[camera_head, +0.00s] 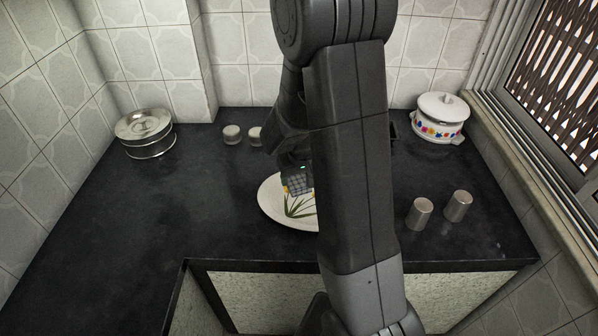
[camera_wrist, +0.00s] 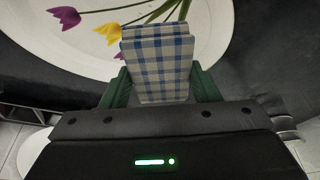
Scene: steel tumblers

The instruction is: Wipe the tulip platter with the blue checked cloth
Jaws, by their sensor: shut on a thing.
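The tulip platter (camera_head: 271,206) is a white oval plate with painted tulips on the dark counter, partly hidden behind my arm. In the wrist view the platter (camera_wrist: 207,50) shows purple and yellow tulips with green stems. The blue checked cloth (camera_wrist: 158,62) is a folded pad between the green fingers of my gripper (camera_wrist: 160,90). My gripper is shut on it. In the head view the cloth (camera_head: 299,184) is over the platter; I cannot tell whether it touches the surface.
Two steel tumblers (camera_head: 420,213) (camera_head: 458,206) stand to the right of my arm. The left counter is clear.

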